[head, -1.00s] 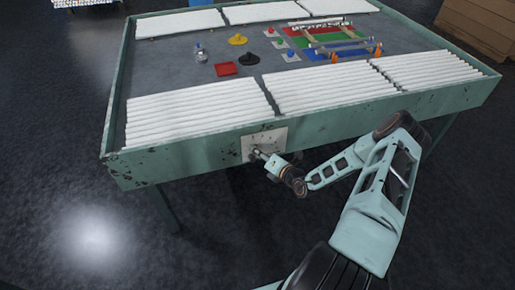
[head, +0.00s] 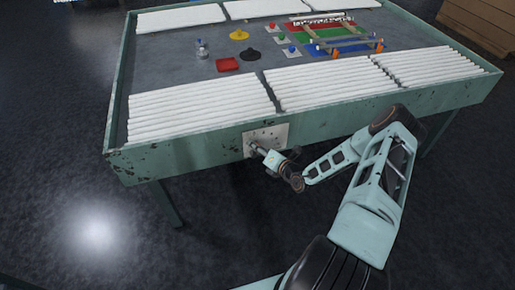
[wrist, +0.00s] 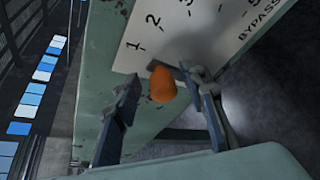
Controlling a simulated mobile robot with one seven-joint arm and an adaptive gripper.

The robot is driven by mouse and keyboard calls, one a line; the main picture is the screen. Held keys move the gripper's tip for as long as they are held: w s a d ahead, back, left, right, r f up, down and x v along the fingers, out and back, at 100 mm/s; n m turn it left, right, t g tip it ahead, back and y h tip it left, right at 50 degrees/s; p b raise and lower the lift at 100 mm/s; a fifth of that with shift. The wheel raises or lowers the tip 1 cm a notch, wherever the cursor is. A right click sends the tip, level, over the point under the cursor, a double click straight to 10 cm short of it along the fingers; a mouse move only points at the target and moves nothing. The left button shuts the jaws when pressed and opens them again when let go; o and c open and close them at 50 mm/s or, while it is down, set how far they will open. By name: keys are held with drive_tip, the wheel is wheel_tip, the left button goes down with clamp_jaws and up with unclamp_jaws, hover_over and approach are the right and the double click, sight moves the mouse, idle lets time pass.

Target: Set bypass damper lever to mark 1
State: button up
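The bypass damper's white plate (head: 270,133) is on the table's front side panel. In the wrist view the plate (wrist: 165,35) shows tilted, with marks 1 and 2, further marks partly cut off, and the word BYPASS. The lever's orange knob (wrist: 162,86) stands out in front of the plate, below marks 1 and 2 in the picture. I cannot tell exactly which mark the lever points to. My gripper (wrist: 163,80) is open, its fingers apart on either side of the knob, with no clear grip. In the head view my gripper (head: 262,152) is at the plate and hides the lever.
The green table (head: 190,160) carries white tube racks (head: 200,108), a red tray (head: 227,65), yellow and black pieces and a coloured mat with a stand. My arm reaches in from the lower right. The dark floor in front of the table is clear.

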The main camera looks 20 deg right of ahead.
drive_tip(key=shift+s, duration=0.15)
drive_tip(key=v, duration=1.1)
drive_tip(key=shift+s+d, duration=0.2)
drive_tip(key=shift+s, duration=0.2)
